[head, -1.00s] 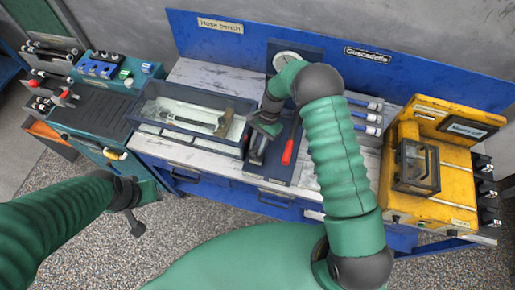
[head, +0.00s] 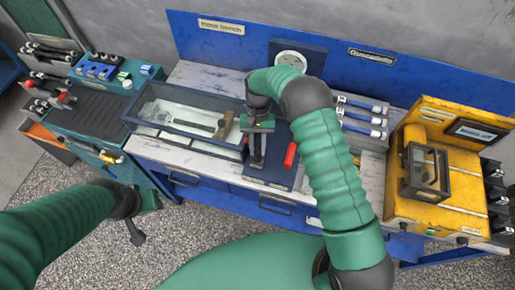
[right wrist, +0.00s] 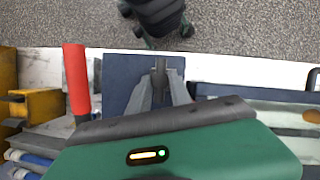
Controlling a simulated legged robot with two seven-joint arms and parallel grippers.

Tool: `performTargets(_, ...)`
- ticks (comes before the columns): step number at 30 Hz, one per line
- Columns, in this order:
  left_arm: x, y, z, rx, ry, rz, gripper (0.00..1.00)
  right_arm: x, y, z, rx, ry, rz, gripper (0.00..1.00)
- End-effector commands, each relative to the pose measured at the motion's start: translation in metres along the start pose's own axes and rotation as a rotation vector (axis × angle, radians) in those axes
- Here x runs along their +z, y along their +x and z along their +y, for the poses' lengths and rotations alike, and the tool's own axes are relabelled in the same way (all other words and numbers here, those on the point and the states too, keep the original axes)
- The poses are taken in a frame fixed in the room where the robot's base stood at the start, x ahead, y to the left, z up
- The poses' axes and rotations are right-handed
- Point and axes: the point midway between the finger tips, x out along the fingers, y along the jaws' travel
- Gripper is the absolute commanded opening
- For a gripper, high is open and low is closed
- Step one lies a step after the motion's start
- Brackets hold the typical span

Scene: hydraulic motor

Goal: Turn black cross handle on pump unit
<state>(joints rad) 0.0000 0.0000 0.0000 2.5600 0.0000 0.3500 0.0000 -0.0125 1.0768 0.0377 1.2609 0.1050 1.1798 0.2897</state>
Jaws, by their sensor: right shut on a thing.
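The pump unit (head: 312,58) is a dark blue panel and base with a round gauge, standing at the middle of the bench. My right gripper (head: 257,160) points down over its base, left of a red lever (head: 290,156). In the right wrist view my right gripper (right wrist: 161,98) is shut on a dark upright bar (right wrist: 160,66), which looks like part of the black handle. The handle's cross shape is mostly hidden by the fingers and wrist. My left gripper (head: 137,232) hangs over the floor at the left, away from the bench; its jaws are too small to read.
A glass-lidded case (head: 150,128) with a tool inside stands close left of my right gripper. Several blue-marked cylinders (head: 365,120) lie to the right. A yellow machine (head: 440,205) stands at the far right, and a teal unit (head: 85,135) at the left.

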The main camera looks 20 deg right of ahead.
Motion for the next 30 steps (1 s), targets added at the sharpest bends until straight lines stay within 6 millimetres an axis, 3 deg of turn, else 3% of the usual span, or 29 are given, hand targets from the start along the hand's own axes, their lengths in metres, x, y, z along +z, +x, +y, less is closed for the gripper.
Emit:
performTargets(14, 0.0001, 0.0004, 0.0, 0.0, 0.0, 0.0, 0.36, -0.0044, -0.005, -0.0009, 0.003, -0.018, 0.019, 0.0)
performTargets(15, 0.0001, 0.0004, 0.0, 0.0, 0.0, 0.0, 0.36, -0.0044, -0.0051, -0.0009, 0.003, -0.018, 0.019, 0.26)
performTargets(20, 0.0001, 0.0005, 0.0, 0.0, 0.0, 0.0, 0.36, -0.0027, -0.0034, -0.0008, 0.004, -0.018, 0.013, 0.46)
performTargets(30, 0.0005, 0.0022, 0.0, 0.0, 0.0, 0.0, 0.36, -0.0008, -0.0045, -0.0006, 0.004, -0.018, 0.008, 0.46)
